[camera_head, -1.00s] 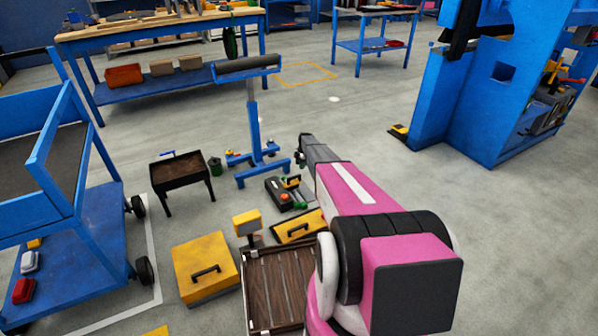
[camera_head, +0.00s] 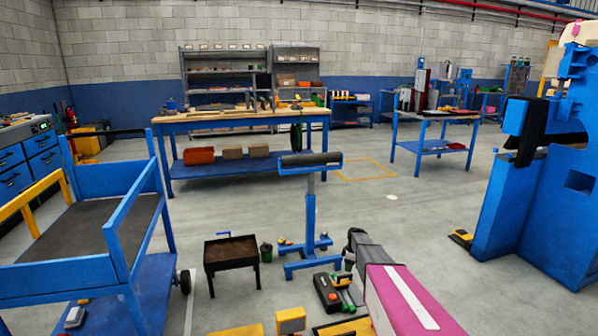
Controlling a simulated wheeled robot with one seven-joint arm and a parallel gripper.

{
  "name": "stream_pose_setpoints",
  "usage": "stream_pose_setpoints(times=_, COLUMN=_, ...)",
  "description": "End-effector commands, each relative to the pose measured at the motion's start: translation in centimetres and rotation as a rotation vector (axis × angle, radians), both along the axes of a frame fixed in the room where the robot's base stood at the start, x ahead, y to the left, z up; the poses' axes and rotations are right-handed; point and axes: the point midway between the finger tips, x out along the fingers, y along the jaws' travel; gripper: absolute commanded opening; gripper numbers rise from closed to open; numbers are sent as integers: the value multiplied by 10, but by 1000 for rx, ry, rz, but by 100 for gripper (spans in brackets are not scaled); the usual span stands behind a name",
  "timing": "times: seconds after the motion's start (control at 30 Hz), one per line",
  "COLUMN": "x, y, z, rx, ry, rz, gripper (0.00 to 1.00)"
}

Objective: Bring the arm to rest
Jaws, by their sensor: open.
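My arm, pink with a white stripe and a dark grey forward section, reaches up from the bottom right of the head view. At its far end is my gripper (camera_head: 349,262), small, dark and partly hidden by the arm. Its jaws are open, and I see nothing held in them. It shows in front of the base of a blue roller stand (camera_head: 310,215) and just above a dark tool case with a red button (camera_head: 326,293). I cannot tell how far it is from either.
A blue cart (camera_head: 135,235) stands left and a black tray on legs (camera_head: 231,255) left of centre. Yellow boxes (camera_head: 290,320) lie low in front. A workbench (camera_head: 240,122) is behind, a large blue machine (camera_head: 535,220) right. Floor between the arm and machine is clear.

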Motion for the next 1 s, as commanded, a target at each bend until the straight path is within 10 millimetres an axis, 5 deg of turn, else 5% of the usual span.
stream_pose_setpoints(times=0.03, x=-44, y=10, z=26, rx=-11, ry=6, rz=-77, gripper=43)
stream_pose_setpoints(times=0.4, x=-249, y=54, z=145, rx=-90, ry=35, rz=-736, gripper=43)
stream_pose_setpoints(times=0.6, x=-340, y=67, z=191, rx=-114, ry=35, rz=-1040, gripper=43)
stream_pose_setpoints(times=0.8, x=-376, y=70, z=209, rx=-123, ry=31, rz=-1190, gripper=43)
stream_pose_setpoints(times=1.0, x=-377, y=71, z=210, rx=-124, ry=32, rz=-1211, gripper=43)
